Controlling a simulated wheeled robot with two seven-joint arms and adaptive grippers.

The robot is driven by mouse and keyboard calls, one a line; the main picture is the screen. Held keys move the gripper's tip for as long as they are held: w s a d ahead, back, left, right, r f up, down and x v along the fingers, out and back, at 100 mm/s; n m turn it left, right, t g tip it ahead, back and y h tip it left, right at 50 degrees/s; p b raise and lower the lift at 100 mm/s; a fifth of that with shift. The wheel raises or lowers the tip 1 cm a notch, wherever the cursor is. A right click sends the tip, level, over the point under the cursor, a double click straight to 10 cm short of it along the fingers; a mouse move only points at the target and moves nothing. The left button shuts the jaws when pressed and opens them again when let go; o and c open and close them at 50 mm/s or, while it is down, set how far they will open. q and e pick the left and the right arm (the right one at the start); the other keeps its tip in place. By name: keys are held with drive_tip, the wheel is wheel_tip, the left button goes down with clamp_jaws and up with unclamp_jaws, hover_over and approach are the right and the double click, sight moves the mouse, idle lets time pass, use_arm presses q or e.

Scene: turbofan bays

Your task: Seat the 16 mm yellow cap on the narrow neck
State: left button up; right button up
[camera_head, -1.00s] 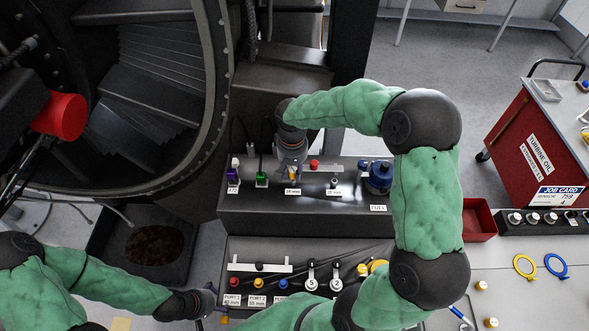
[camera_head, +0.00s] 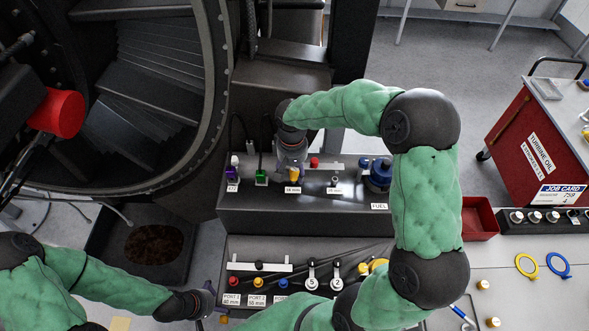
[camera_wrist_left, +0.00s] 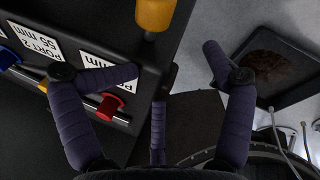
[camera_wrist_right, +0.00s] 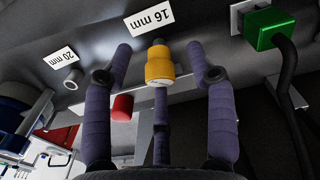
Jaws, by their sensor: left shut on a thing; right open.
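The yellow cap (camera_wrist_right: 160,64) is at the bench's 16 mm place, directly in front of the 16 mm label (camera_wrist_right: 149,19). My left gripper (camera_head: 211,296) is by the lower panel's left end.
The bare 20 mm neck (camera_wrist_right: 73,78) and a red cap (camera_wrist_right: 122,107) stand near the yellow cap. A green connector (camera_wrist_right: 273,29) with a black cable is on its other side. A blue fuel fitting (camera_head: 379,178) is further right. Port caps line the lower panel (camera_head: 300,250).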

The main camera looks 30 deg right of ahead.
sight(293, 173)
use_arm(q)
drive_tip(key=shift+s+f, duration=0.15)
drive_tip(key=shift+s, duration=0.05)
drive_tip(key=shift+c, duration=0.3)
use_arm(e)
drive_tip(key=shift+r, duration=0.15)
use_arm(q)
drive_tip(key=shift+a, duration=0.15)
use_arm(e)
drive_tip(key=shift+r, duration=3.85)
use_arm(q)
drive_tip(key=shift+w, duration=0.1)
